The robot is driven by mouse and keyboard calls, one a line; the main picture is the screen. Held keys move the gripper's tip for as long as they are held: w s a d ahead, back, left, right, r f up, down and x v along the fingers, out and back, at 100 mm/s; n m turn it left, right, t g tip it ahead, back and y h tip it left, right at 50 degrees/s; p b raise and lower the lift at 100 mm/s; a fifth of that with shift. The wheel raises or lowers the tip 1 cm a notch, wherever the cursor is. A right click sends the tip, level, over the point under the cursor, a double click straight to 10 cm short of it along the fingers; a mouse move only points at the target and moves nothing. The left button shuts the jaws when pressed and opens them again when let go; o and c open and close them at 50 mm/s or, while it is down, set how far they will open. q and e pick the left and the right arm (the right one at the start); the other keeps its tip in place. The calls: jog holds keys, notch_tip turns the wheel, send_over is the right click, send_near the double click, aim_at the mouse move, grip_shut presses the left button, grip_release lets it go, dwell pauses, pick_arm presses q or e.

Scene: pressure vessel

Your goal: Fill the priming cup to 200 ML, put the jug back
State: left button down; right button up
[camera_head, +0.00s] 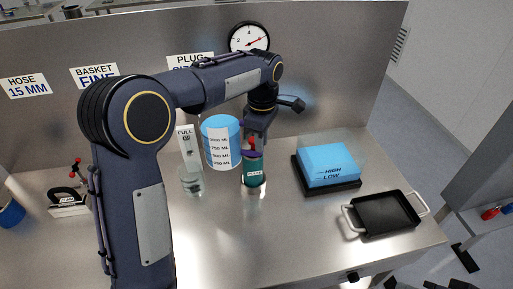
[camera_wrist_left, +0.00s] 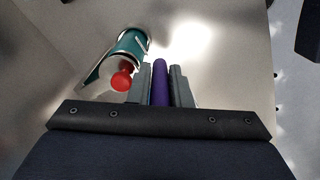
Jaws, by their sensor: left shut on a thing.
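A blue cylindrical container (camera_head: 208,127) with a white ML scale stands near the back panel in the head view. A small clear cup (camera_head: 190,181) stands at its front left, below an upright "FULL" plate (camera_head: 184,135). A teal cylinder (camera_head: 254,172) with a red knob is at its right; it also shows in the left wrist view (camera_wrist_left: 130,44). My left gripper (camera_wrist_left: 160,85) is shut on a purple bar (camera_wrist_left: 160,78); I cannot tell which thing the bar belongs to. In the head view the gripper (camera_head: 254,142) is just above the teal cylinder. My right gripper is not in view.
A blue block marked HIGH and LOW (camera_head: 325,160) sits on a black base to the right. A black tray with two handles (camera_head: 386,213) is near the right edge. A dial gauge (camera_head: 249,38) is on the back panel. The front of the metal bench (camera_head: 265,245) is clear.

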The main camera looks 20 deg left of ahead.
pick_arm(q)
jog(key=shift+w+a, duration=0.1)
jog(key=shift+w, duration=0.25)
jog(key=shift+s, duration=0.1)
jog(key=shift+a+r+h, duration=0.25)
jog(key=shift+r+h, duration=0.25)
jog(key=shift+r, duration=0.2)
jog(key=shift+a+r+h, duration=0.2)
jog(key=shift+r+h, duration=0.3)
jog(key=shift+r, duration=0.2)
jog(key=shift+s+a+r+t+h, duration=0.15)
jog(key=shift+a+r+t+h, duration=0.15)
jog(key=shift+a+h, duration=0.45)
jog(key=shift+h, duration=0.45)
jog(key=shift+r, duration=0.1)
